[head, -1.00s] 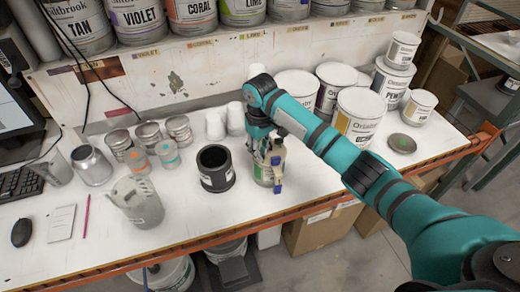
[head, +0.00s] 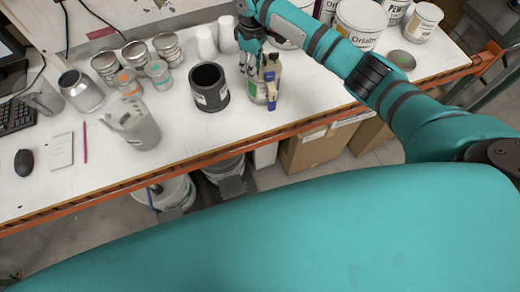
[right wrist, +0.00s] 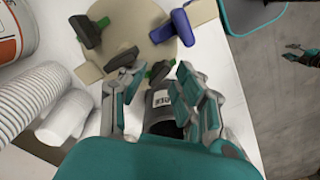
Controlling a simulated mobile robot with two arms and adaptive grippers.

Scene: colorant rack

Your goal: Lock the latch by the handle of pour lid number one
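A small can (head: 258,93) stands on the bench with a beige pour lid (head: 273,63) on top and a blue handle (head: 271,103) at its front. In the right wrist view the lid (right wrist: 160,32) is a pale disc with the blue handle (right wrist: 186,24). Dark latch pieces (right wrist: 88,33) with green parts sit at its rim. My right gripper (head: 249,68) is beside the lid's left side. In the right wrist view its fingers (right wrist: 155,88) are apart near a dark latch piece; contact is unclear. My left gripper (right wrist: 302,54) shows small at the right edge.
A black cup (head: 209,90) stands close left of the can. White cups (head: 206,42) stand behind it. Several metal tins (head: 137,55) and a clear jug (head: 138,128) are farther left. Paint cans (head: 361,22) stand to the right. The bench's orange front edge (head: 235,147) is near.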

